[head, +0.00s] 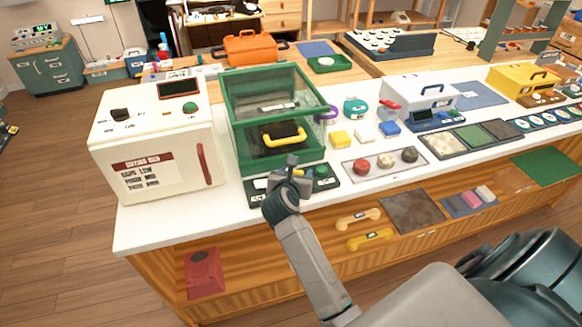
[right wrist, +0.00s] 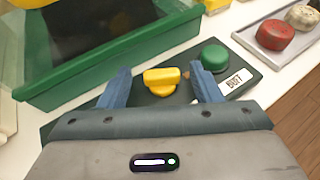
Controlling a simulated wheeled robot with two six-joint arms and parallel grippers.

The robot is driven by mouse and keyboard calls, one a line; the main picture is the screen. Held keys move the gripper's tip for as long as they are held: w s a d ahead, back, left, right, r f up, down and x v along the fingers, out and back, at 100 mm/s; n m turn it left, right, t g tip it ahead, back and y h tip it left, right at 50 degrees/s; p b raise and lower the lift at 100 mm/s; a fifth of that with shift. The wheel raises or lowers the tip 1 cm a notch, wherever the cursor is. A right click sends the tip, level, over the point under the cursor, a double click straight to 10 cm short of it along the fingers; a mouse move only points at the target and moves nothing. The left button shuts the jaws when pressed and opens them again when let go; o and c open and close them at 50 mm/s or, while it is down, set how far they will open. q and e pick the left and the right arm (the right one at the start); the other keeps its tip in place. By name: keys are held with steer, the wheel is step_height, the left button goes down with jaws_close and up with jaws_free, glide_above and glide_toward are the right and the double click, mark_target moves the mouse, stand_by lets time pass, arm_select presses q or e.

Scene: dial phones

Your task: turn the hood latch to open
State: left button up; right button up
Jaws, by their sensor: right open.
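The green-framed hood (head: 231,120) with clear panels stands on the white counter, with a yellow handle (head: 284,136) on its front. A dark panel (head: 328,182) lies in front of it. In the right wrist view, this panel carries a yellow knob (right wrist: 162,80), which looks like the latch, and a green button (right wrist: 214,56) beside a white label. My right gripper (head: 290,172) is over the panel and hides the knob in the head view. Its blue fingers (right wrist: 163,88) are open, one on each side of the knob; contact cannot be told. My left gripper is not in view.
A white boxy machine (head: 150,140) stands left of the hood. A tray (head: 352,171) with red, pale and dark round pieces lies to the right. Yellow, white and blue blocks sit behind it. The counter's front edge is close to my right arm.

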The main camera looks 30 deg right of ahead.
steer(key=shift+w+d, duration=0.15)
steer(key=c, duration=1)
steer(key=shift+s+d+r+n+t+y+p, duration=0.15)
steer(key=shift+n+t+y+p, duration=0.3)
steer(key=shift+p, duration=0.45)
steer(key=n+t+y+p, duration=0.1)
steer(key=n+y+p, duration=0.1)
steer(key=p, duration=0.2)
steer(key=n+t+y+p, duration=0.1)
steer(key=n+y+p, duration=0.1)
steer(key=p, duration=0.2)
steer(key=shift+s+d+r+n+y, duration=0.1)
steer(key=shift+s+d+n+y, duration=0.05)
steer(key=shift+n+y, duration=0.15)
steer(key=shift+f+n+t+y+p, duration=0.25)
steer(key=shift+y+p, duration=0.1)
steer(key=shift+p, duration=0.25)
